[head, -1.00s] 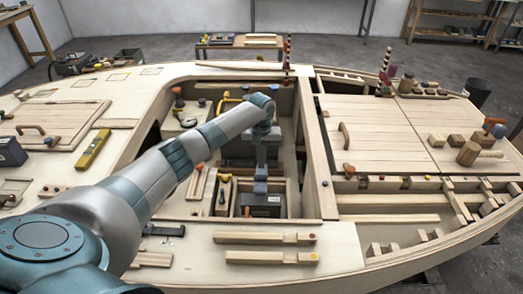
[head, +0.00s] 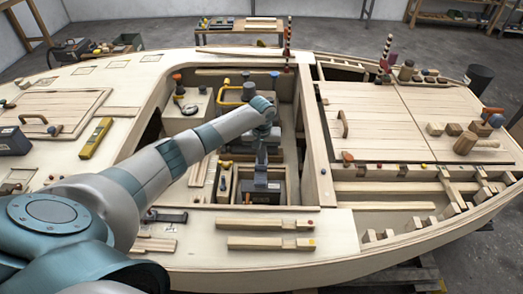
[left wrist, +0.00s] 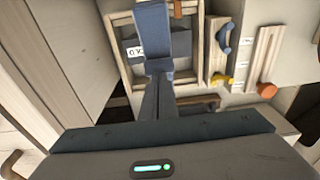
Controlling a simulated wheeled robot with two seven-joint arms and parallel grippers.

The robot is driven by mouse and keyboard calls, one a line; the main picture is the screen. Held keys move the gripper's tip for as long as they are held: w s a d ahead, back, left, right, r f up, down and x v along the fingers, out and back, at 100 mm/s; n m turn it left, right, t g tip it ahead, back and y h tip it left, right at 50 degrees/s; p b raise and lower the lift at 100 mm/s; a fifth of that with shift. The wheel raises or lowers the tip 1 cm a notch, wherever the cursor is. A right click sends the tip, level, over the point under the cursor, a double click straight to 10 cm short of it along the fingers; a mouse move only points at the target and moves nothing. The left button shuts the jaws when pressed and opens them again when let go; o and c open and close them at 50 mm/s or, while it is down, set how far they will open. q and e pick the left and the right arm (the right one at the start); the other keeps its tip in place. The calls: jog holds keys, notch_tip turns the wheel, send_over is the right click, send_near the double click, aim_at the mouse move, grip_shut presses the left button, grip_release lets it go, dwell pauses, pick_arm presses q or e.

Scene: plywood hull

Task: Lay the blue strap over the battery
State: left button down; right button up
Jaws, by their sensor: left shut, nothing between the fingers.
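A dark battery (head: 262,198) sits in a wooden-framed bay in the hull's open well. In the left wrist view its side (left wrist: 182,50) shows a white label that seems to read "OLD". A blue strap (left wrist: 154,28) lies across the battery's middle in that view, and its near end meets my fingertips. I cannot tell whether they touch. My left gripper (head: 261,165) points down just above the battery. Its fingers (left wrist: 160,92) are shut with nothing between them. The gripper hides part of the battery and strap. My right gripper is not in view.
Wooden strips and a blue-handled piece (left wrist: 223,38) lie beside the bay. The deck edge with two wooden bars (head: 268,224) is in front. Another dark box (head: 13,141) stands on the left deck.

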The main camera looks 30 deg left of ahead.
aim_at(261, 178)
pick_arm(q)
jog(key=s+f+p, duration=0.1)
jog(key=s+d+f+t+p, duration=0.1)
jog(key=p, duration=0.1)
jog(key=shift+s+d+f+y, duration=0.1)
jog(key=shift+s+d+y, duration=0.2)
jog(key=shift+y, duration=0.1)
jog(key=shift+t, duration=0.3)
jog(key=s+f, duration=0.1)
jog(key=f, duration=0.1)
jog(key=s+d+f+p, duration=0.1)
jog(key=shift+d+f, duration=0.2)
jog(key=shift+f, duration=0.2)
jog(key=shift+s+d+f, duration=0.1)
jog(key=shift+s+f, duration=0.1)
jog(key=shift+f, duration=0.2)
jog(key=shift+r, duration=0.1)
jog(key=shift+r+p, duration=0.7)
jog(key=shift+p, duration=0.4)
jog(key=shift+r, duration=0.1)
